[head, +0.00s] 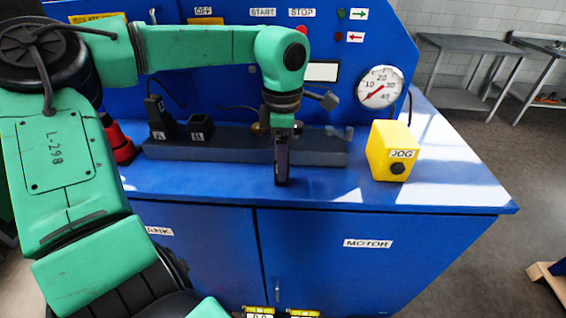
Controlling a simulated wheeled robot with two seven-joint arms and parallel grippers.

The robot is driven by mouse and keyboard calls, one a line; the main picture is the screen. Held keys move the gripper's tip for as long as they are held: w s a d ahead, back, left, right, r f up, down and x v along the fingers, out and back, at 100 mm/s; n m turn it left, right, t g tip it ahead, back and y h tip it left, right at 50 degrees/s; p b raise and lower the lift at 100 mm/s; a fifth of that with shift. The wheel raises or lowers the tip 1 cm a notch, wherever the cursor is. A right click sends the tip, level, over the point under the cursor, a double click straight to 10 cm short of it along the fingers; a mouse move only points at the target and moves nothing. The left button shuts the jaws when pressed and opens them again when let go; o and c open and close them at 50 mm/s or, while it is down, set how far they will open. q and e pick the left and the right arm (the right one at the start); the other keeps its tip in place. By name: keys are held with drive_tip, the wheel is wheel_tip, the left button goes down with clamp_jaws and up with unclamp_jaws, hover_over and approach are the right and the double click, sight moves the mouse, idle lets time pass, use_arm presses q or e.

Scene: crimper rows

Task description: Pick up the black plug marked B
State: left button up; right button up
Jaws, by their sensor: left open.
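On the dark bar along the bench, a black block (200,125) stands above a label B; its top looks hollow, and I cannot tell whether it is a plug or an empty socket. Left of it, a taller black plug (155,108) with a cable stands above a label A. A thin cable runs behind my left gripper, where part of it is hidden. My left gripper (282,180) points down in front of the bar, right of the B block and apart from it. It is open, and I see nothing held. My right gripper is not in view.
Brass and grey fittings sit along the bar behind my left gripper. A blue panel with a round gauge (380,88) rises behind. The blue bench top (450,185) is clear at the right.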

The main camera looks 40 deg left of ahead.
use_arm(q)
drive_tip(key=shift+s+f, duration=0.25)
drive_tip(key=shift+f, duration=0.15)
drive_tip(key=shift+w, duration=0.15)
clamp_jaws()
drive_tip(key=shift+r, duration=0.1)
